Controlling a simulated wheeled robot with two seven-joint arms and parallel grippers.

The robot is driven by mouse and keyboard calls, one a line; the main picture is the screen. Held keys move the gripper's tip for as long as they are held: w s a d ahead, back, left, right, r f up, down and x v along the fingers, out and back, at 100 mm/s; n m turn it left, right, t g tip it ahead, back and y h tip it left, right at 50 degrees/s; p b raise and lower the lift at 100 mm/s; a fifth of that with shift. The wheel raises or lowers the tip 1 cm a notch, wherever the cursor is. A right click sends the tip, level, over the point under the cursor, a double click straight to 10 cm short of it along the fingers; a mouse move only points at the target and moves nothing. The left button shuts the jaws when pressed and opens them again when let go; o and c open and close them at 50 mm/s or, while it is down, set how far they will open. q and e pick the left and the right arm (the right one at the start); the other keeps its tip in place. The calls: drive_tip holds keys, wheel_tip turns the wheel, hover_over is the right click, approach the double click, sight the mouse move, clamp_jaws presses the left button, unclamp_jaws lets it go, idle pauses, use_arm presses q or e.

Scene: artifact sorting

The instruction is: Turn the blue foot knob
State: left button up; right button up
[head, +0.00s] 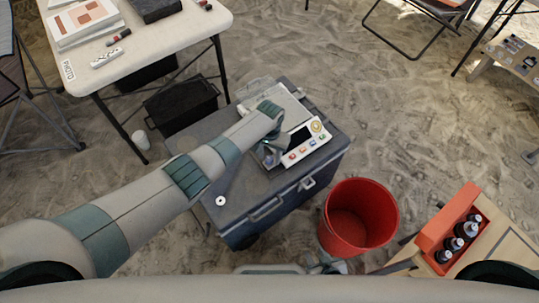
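A pale device (303,143) with a dark display and several coloured buttons on its front panel sits on a dark blue-grey case (240,192). It looks like a weighing scale with a clear cover at its back left. My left gripper (267,156) is at the device's left side, pointing down, and my forearm covers part of it. The fingers are small and dark here, so their opening and any contact are unclear. I cannot make out the blue foot knob; it may be hidden behind the gripper. My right gripper (329,266) is low in the picture, just below the red bucket, only partly visible.
The red bucket (362,212) stands right of the case. An orange bottle holder (450,229) sits on a wooden table at the lower right. A white table (150,42) with papers is at upper left, a black crate (183,106) beside it.

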sight(270, 158)
drive_tip(key=shift+w, duration=0.1)
use_arm(q)
drive_tip(key=shift+r, duration=0.55)
wheel_tip(270, 158, up, 4)
drive_tip(key=shift+f+p, duration=0.25)
drive_tip(key=shift+p, duration=0.3)
wheel_tip(270, 158, up, 13)
use_arm(e)
drive_tip(key=shift+s+d, duration=0.1)
drive_tip(key=shift+s, duration=0.55)
use_arm(q)
drive_tip(key=shift+f, duration=0.15)
use_arm(e)
drive_tip(key=shift+a+r, duration=0.1)
drive_tip(key=shift+a, duration=0.3)
use_arm(q)
drive_tip(key=shift+s, duration=0.1)
